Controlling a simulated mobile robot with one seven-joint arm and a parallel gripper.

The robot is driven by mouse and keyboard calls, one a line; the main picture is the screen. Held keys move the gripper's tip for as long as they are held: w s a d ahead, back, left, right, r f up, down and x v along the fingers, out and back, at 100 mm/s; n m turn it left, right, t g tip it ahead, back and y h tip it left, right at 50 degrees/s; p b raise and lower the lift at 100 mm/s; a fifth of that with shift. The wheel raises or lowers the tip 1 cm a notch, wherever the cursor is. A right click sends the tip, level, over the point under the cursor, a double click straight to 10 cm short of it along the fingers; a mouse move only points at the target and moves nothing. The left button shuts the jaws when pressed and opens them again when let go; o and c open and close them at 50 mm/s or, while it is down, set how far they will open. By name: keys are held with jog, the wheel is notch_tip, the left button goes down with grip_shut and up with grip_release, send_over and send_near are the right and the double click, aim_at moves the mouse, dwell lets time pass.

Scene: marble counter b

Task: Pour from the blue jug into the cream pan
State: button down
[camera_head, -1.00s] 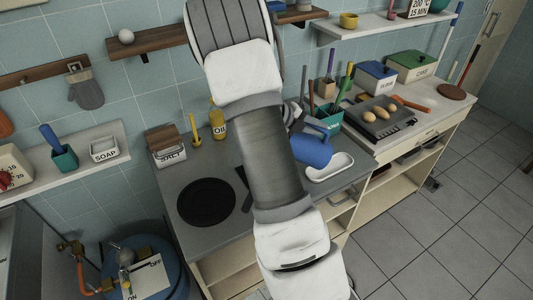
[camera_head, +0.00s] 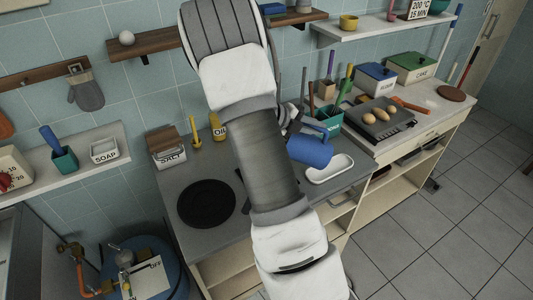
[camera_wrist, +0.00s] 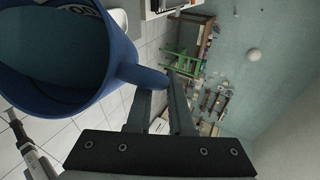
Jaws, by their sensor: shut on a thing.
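The blue jug (camera_head: 309,151) is held tilted above the right part of the grey counter. In the wrist view the jug (camera_wrist: 112,62) fills the left side, and I look partly into its mouth. My gripper (camera_wrist: 161,92) is shut on the jug's handle. In the head view my arm hides most of the gripper. A pale oblong dish (camera_head: 318,178) lies on the counter just below and right of the jug; it is the only thing here like the cream pan. I see no stream between them.
A black round plate (camera_head: 206,203) lies on the counter at left. A yellow oil bottle (camera_head: 217,127) and a salt box (camera_head: 168,155) stand at the back. A teal utensil holder (camera_head: 328,118) is close behind the jug. A hob (camera_head: 380,130) with several brown egg-shaped things is at right.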

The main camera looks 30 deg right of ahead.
jog(key=shift+w+a+r+g+h+p, duration=0.5)
jog(key=shift+r+h+p, duration=0.25)
jog(key=shift+p, duration=0.35)
dwell(1.0)
